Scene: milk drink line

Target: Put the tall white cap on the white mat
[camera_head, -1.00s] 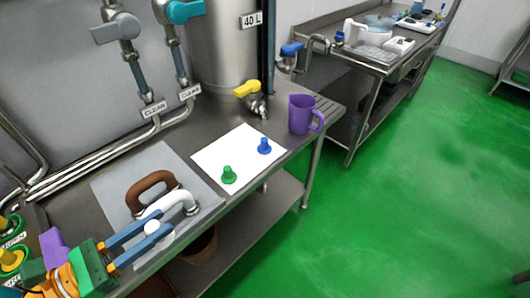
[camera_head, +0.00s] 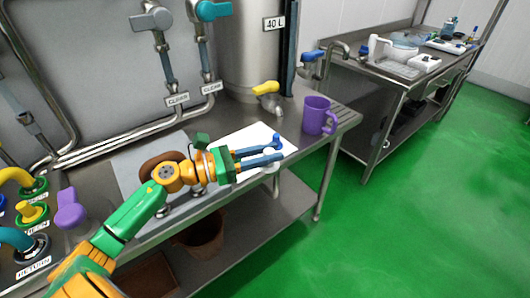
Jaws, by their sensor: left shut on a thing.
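The white mat (camera_head: 240,138) lies on the steel counter, partly hidden by my left gripper. My left gripper (camera_head: 272,156) reaches over the mat's right part, shut on the tall white cap. A blue cap (camera_head: 277,140) shows just behind the fingertips. The green cap is hidden behind my gripper. Whether the white cap touches the mat I cannot tell. My right gripper is not in view.
A purple jug (camera_head: 316,115) stands right of the mat. A yellow-handled tap (camera_head: 266,92) is behind it. The counter's front edge is close to the gripper.

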